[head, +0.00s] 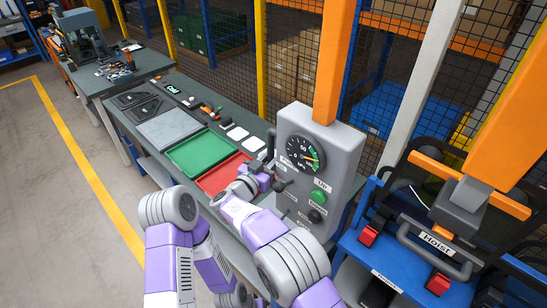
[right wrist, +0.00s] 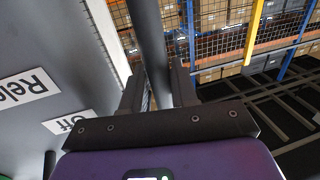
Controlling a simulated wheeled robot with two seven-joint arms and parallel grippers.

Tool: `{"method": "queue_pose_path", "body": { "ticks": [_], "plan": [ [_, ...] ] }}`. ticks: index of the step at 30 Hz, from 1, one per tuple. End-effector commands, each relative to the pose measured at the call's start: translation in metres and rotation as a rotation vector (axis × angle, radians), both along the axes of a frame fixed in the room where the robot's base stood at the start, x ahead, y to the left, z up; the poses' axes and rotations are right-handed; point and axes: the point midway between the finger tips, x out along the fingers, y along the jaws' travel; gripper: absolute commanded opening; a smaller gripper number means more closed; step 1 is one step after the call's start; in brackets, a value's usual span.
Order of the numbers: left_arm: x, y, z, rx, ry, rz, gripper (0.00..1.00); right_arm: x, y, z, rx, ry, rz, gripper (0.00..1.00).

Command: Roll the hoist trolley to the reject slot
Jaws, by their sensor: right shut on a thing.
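The hoist trolley (head: 464,205) is a grey block under an orange overhead beam at the right of the head view. A grey handle bar with a "Hoist" label (head: 436,243) is at its front. A small white label (head: 386,281) on the blue frame below is too small to read, so I cannot tell which slot it marks. My right gripper (head: 262,172) is beside the grey control panel (head: 335,160), well left of the trolley. In the right wrist view my right gripper (right wrist: 160,88) is shut on a dark bar (right wrist: 149,40). My left gripper is hidden.
The panel carries a gauge (head: 304,154), a green button (head: 318,196) and dark knobs. A bench with a green tray (head: 203,155) and red tray (head: 222,176) runs behind my arms. The blue frame holds red blocks (head: 368,235). Open floor (head: 50,190) lies left.

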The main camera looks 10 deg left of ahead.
Motion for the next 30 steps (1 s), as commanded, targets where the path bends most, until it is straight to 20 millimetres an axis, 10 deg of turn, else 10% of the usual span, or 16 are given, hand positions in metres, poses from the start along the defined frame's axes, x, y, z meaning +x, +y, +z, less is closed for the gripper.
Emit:
{"method": "queue_pose_path", "body": {
  "ticks": [17, 18, 21, 30],
  "plan": [
    [0.0000, -0.0003, 0.0029, 0.000, 0.000, -0.001, 0.43, 0.0066, 0.0049, -0.0013, -0.001, 0.003, -0.015, 0.00],
    [0.0000, -0.0003, 0.0029, 0.000, 0.000, -0.001, 0.43, 0.0066, 0.0050, -0.0011, -0.001, 0.003, -0.015, 0.31],
    [0.0000, -0.0003, 0.0030, 0.000, 0.000, -0.001, 0.43, 0.0065, 0.0050, -0.0008, -0.001, 0.001, -0.015, 0.46],
    [0.0001, -0.0003, 0.0030, 0.000, 0.000, -0.001, 0.43, 0.0060, 0.0050, -0.0006, -0.001, 0.001, -0.016, 0.46]
  ]
}}
